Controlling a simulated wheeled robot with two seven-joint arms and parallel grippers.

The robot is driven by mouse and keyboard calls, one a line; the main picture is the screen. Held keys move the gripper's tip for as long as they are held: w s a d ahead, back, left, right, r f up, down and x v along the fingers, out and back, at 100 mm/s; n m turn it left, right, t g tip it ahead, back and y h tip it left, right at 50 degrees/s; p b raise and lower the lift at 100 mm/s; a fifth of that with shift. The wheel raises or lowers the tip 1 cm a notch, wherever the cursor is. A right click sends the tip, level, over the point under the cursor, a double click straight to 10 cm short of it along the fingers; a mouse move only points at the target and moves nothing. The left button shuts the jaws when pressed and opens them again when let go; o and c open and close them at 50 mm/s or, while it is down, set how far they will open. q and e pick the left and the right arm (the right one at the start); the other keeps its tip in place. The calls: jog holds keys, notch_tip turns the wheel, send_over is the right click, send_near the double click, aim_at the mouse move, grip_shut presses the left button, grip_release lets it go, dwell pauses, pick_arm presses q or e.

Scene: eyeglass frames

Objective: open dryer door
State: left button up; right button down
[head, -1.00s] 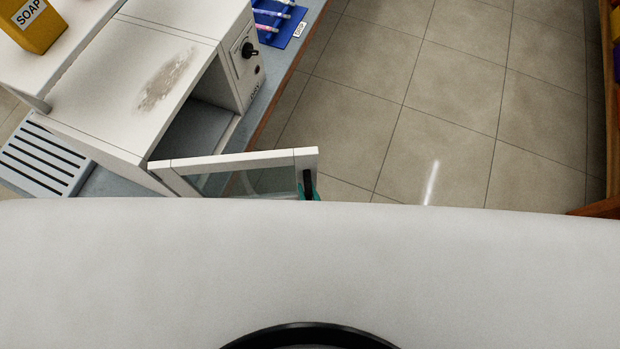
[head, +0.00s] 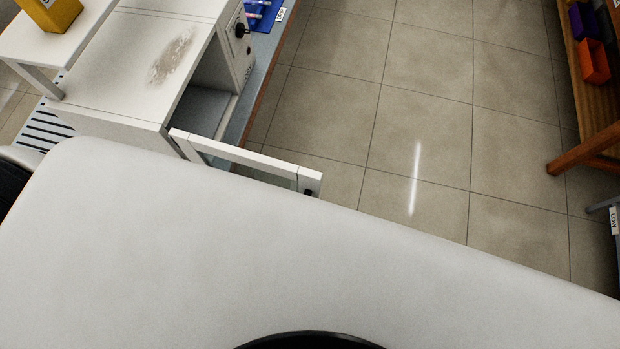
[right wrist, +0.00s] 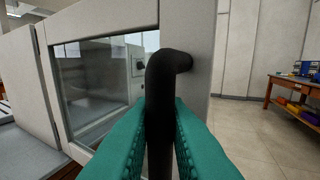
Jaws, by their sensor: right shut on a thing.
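The dryer (head: 150,65) is a white box at the upper left of the head view, with a stained top and a control knob on its front. Its door (head: 245,158) is swung wide open, with a glass pane in a white frame, and the opening (head: 205,100) shows. In the right wrist view the door (right wrist: 180,40) fills the left and middle. My right gripper (right wrist: 160,125) has teal fingers shut around the black door handle (right wrist: 160,90). In the head view my white body hides the right gripper and most of the handle. My left gripper is not in view.
A yellow soap box (head: 52,12) stands on a white shelf (head: 70,40) at the upper left. A slatted grey tray (head: 42,128) lies beside the dryer. Wooden shelving (head: 590,110) with bins stands at the right. The tiled floor (head: 420,110) between is clear.

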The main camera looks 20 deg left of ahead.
dwell(0.3)
jog(key=c, duration=1.5)
grip_release()
jog(key=shift+a, duration=0.15)
jog(key=shift+o, duration=0.2)
